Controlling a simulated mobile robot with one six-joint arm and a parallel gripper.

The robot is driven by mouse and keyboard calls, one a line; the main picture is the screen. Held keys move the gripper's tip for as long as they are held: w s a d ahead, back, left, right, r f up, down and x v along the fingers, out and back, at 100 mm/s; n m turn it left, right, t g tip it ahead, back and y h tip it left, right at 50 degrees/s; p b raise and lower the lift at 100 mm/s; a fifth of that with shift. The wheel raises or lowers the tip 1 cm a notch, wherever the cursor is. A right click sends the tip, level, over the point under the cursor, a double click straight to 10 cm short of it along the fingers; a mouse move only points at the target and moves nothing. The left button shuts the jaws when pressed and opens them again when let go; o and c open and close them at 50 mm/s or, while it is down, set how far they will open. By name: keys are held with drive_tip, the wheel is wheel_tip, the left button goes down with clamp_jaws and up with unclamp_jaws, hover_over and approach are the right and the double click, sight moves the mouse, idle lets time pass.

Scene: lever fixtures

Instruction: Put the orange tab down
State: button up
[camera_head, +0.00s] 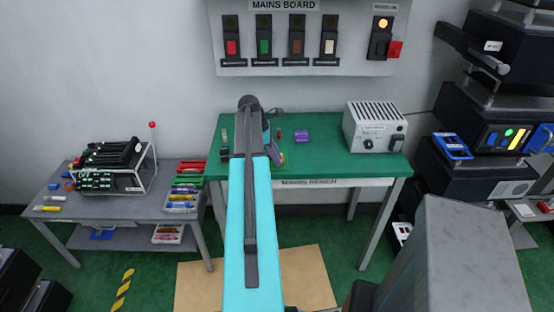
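No tab is plainly orange to me. On the mains board (310,65) four switches carry a red tab (232,48), a green tab (264,46), a brown tab (296,47) and a cream tab (329,47). The brown tab is the closest in colour to orange. All four tabs look alike in position, below dark lamps; their exact tilt is too small to read. My arm reaches up the middle over the green bench, below the board. My gripper is mostly hidden behind the arm's far end, apart from the tabs, and its fingers are not clear.
A larger switch with a lit amber lamp (382,23) and a red block (395,49) is at the board's right. The green bench (325,150) holds a grey box (375,127) and a purple item (301,136). A grey block (460,245) stands front right.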

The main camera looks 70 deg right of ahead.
drive_tip(key=b+v, duration=0.3)
drive_tip(key=v, duration=0.8)
drive_tip(key=shift+r, duration=0.3)
drive_tip(key=shift+w, duration=0.15)
idle(0.4)
